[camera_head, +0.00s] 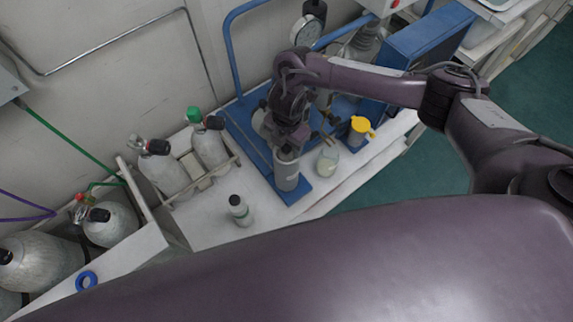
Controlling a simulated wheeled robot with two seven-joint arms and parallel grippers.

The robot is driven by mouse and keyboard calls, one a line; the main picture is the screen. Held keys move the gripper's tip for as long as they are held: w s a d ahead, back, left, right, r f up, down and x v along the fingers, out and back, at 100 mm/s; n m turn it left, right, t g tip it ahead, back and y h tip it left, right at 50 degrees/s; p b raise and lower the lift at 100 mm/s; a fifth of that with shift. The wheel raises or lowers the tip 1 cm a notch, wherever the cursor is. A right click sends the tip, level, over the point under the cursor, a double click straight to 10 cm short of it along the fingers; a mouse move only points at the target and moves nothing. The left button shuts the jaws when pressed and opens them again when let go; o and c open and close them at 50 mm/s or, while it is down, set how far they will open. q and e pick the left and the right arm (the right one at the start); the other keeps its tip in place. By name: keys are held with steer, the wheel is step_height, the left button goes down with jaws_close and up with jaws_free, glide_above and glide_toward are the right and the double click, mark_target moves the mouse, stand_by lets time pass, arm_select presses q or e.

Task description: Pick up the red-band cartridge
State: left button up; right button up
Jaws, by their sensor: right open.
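No red band can be made out on any cartridge. A small pale grey cylinder with a dark top and a faint greenish band (240,212) stands upright on the white bench, apart from my grippers. My right gripper (288,150) is open and points down at the mouth of a grey cylindrical housing (287,178) on the blue base. Its fingers and wrist hide the housing's top, and I cannot tell whether they touch it or what is inside. My left gripper is not in view.
A clear jar (328,160) and a yellow-topped container (360,130) stand close right of the housing. Grey bottles (165,172) sit in a rack at left. A blue ring (86,281) lies at lower left. The white bench (205,225) is clear around the small cylinder.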

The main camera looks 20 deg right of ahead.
steer(key=shift+c, duration=0.4)
jaws_close()
steer(key=shift+w+r, duration=0.1)
steer(key=shift+r, duration=0.45)
step_height(320, 180, up, 27)
steer(key=p, duration=0.4)
stand_by(0.4)
